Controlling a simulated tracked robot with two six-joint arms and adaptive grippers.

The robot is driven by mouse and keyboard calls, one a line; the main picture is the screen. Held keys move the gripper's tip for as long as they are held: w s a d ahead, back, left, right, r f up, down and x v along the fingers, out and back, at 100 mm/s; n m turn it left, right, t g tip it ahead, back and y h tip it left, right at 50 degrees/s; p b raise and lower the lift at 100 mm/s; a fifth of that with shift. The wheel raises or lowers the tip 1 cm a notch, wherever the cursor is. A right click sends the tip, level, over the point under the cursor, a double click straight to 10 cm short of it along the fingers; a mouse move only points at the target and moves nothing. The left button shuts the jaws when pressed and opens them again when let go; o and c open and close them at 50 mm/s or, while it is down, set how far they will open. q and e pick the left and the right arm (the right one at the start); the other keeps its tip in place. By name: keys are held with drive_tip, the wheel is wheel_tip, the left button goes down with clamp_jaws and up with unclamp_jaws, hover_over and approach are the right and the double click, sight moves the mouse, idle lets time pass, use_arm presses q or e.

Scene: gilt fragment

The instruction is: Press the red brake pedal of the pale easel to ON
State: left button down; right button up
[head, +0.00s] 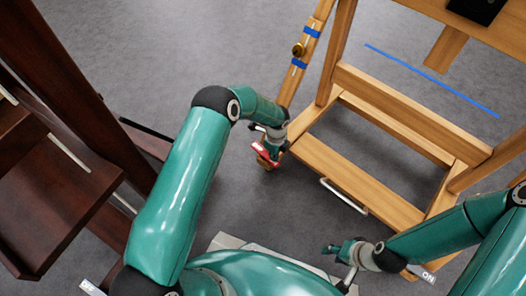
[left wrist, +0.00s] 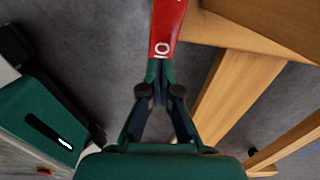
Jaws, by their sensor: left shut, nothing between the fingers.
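The pale easel (head: 350,170) stands at the upper right, its wooden base on the floor. Its red brake pedal (head: 262,150) is at the near left corner of the base, partly hidden by my left gripper (head: 270,150). In the left wrist view the red pedal (left wrist: 167,25) carries white marking at its near end, just beyond my left fingertips (left wrist: 160,75). These fingers are shut and empty; I cannot tell whether they touch the pedal. My right gripper (head: 335,249) is low in the head view, apart from the pedal; its finger opening is unclear.
A dark brown wooden easel (head: 60,190) stands at the left. A metal bar handle (head: 343,196) sticks out from the pale base's front. A white ON label (head: 428,278) shows beside my right arm. A blue line (head: 430,80) crosses the upper right.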

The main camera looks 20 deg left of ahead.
use_arm(q)
wheel_tip(320, 180, up, 5)
drive_tip(key=p, duration=0.2)
drive_tip(key=shift+r+p, duration=0.1)
drive_tip(key=shift+p, duration=0.2)
idle(0.4)
